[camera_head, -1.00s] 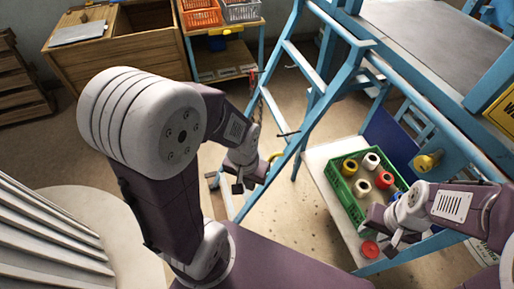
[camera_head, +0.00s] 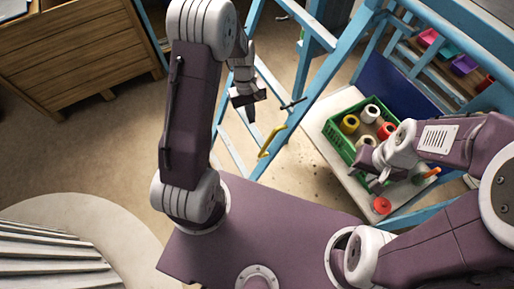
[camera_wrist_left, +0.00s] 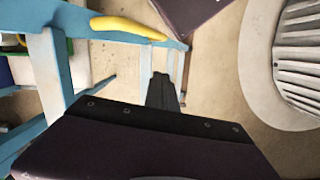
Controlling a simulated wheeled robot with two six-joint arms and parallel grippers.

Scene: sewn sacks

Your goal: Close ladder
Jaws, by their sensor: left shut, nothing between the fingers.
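The blue ladder (camera_head: 331,88) stands with its two sides spread apart and pale steps between them. A curved yellow handle (camera_head: 272,141) sits low on its side; it also shows in the left wrist view (camera_wrist_left: 128,27). My left gripper (camera_head: 249,113) is shut and empty, in front of the ladder, a little above and left of the yellow handle and apart from it. In the left wrist view its shut fingers (camera_wrist_left: 162,88) point toward the ladder's lower part. My right gripper (camera_head: 370,180) hangs by the green crate; its finger gap is unclear.
A green crate (camera_head: 343,140) of thread spools stands on a pale shelf (camera_head: 321,117) at the right, with a red spool (camera_head: 381,205) near its front. A wooden cabinet (camera_head: 85,55) is at the back left. A ribbed round object (camera_head: 50,255) stands front left. Floor between is clear.

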